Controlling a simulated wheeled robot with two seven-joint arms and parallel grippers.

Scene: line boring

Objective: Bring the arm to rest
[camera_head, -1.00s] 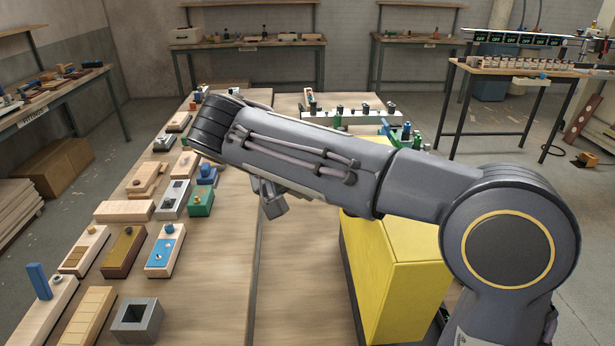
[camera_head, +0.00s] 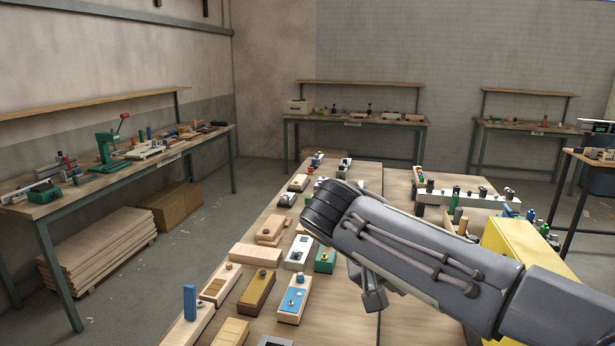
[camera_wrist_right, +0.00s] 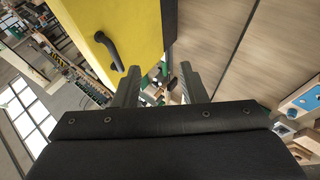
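My right arm comes in from the right of the head view and reaches over the wooden workbench (camera_head: 345,322). Its gripper (camera_head: 374,298) hangs below the forearm, mostly hidden by it. In the right wrist view the two fingers of this gripper (camera_wrist_right: 158,78) stand apart, with no object held between them. My left arm and left gripper are not in view.
A yellow box (camera_head: 528,243) with a black handle (camera_wrist_right: 110,50) stands close to my right gripper. Several wooden and metal blocks, one with a blue plate (camera_head: 292,300), cover the bench's left part. A side bench (camera_head: 60,205) stands left.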

